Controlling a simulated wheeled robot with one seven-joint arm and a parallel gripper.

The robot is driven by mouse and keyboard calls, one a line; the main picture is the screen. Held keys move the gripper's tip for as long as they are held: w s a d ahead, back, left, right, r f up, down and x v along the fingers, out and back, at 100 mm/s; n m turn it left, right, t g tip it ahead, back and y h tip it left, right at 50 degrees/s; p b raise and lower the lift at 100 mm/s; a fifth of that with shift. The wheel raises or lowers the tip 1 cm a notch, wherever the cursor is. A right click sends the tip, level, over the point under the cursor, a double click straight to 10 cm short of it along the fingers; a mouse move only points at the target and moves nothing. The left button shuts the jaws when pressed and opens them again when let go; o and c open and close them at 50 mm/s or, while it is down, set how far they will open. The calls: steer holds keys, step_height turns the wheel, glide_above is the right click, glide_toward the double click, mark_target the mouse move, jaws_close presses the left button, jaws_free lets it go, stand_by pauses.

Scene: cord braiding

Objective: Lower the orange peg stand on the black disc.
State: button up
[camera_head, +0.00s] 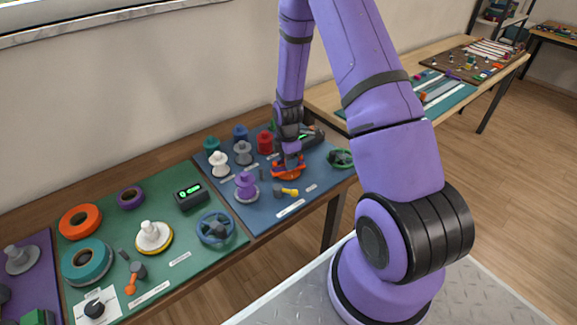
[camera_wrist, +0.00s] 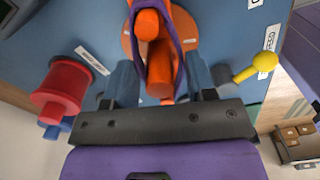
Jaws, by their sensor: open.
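The orange peg stand (camera_head: 288,175) is on the blue mat in the head view, directly below my gripper (camera_head: 289,160). In the wrist view the orange peg stand (camera_wrist: 160,72) rises between the two fingers of my gripper (camera_wrist: 162,88). The fingers are open, one on each side of the peg. A purple cord-like loop (camera_wrist: 178,40) runs around the peg. The stand's wide orange base shows behind it. I do not see a black disc under the stand; the stand and gripper may hide it.
A red spool (camera_head: 264,143) stands behind the stand. A purple peg stand (camera_head: 246,186) is to its left. A mallet with a yellow end (camera_head: 290,192) lies in front. A green ring (camera_head: 341,157) is to the right. Blue mat (camera_head: 318,172) is bare at the right front.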

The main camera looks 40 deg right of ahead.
steer(key=shift+c, duration=0.2)
steer(key=c, duration=0.9)
steer(key=shift+r, duration=3.5)
